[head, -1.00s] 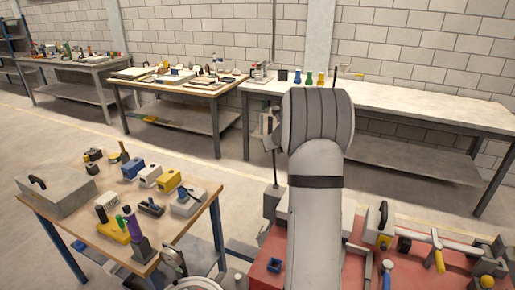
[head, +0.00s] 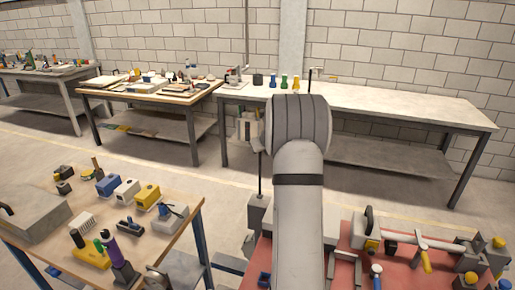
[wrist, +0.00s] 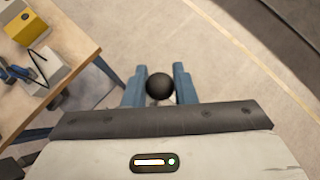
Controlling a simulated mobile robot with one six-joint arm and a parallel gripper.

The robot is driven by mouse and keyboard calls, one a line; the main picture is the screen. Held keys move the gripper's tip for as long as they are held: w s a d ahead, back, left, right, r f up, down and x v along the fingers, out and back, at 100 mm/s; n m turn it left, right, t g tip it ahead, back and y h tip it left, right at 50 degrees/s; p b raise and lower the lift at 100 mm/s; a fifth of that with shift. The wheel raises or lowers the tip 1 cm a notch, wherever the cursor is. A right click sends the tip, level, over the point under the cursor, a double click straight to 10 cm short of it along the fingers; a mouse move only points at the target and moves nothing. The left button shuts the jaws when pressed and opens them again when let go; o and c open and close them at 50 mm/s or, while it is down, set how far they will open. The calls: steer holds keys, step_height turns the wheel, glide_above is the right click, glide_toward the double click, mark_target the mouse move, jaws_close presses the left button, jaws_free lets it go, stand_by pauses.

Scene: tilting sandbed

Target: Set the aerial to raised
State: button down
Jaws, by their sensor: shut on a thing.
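The aerial (head: 260,176) shows in the head view as a thin dark upright rod above a grey block (head: 257,213) at the left edge of the red-topped bench. Its upper end is hidden by my gripper (head: 249,134) and wrist. In the wrist view a black ball (wrist: 159,86), apparently the aerial's tip, sits between the two blue fingers of my gripper (wrist: 158,88). My gripper is shut on it. The lower part of the rod is hidden behind the ball in the wrist view.
The red bench (head: 395,272) holds a grey block with a handle, a yellow-ended bar (head: 424,256) and other fittings to the right. A wooden table (head: 130,243) with several small items stands at left. A long white bench (head: 400,103) stands behind. Floor between is clear.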

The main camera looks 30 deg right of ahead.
steer(key=c, duration=1.4)
jaws_free()
steer(key=shift+s+d+f, duration=0.1)
steer(key=shift+s+d, duration=0.05)
steer(key=shift+d, duration=0.2)
steer(key=shift+o, duration=0.8)
steer(key=shift+a, duration=0.2)
steer(key=d+v, duration=0.1)
steer(key=v, duration=0.6)
steer(key=shift+s+a+r+b, duration=0.3)
steer(key=shift+a+b, duration=0.1)
steer(key=shift+a, duration=0.1)
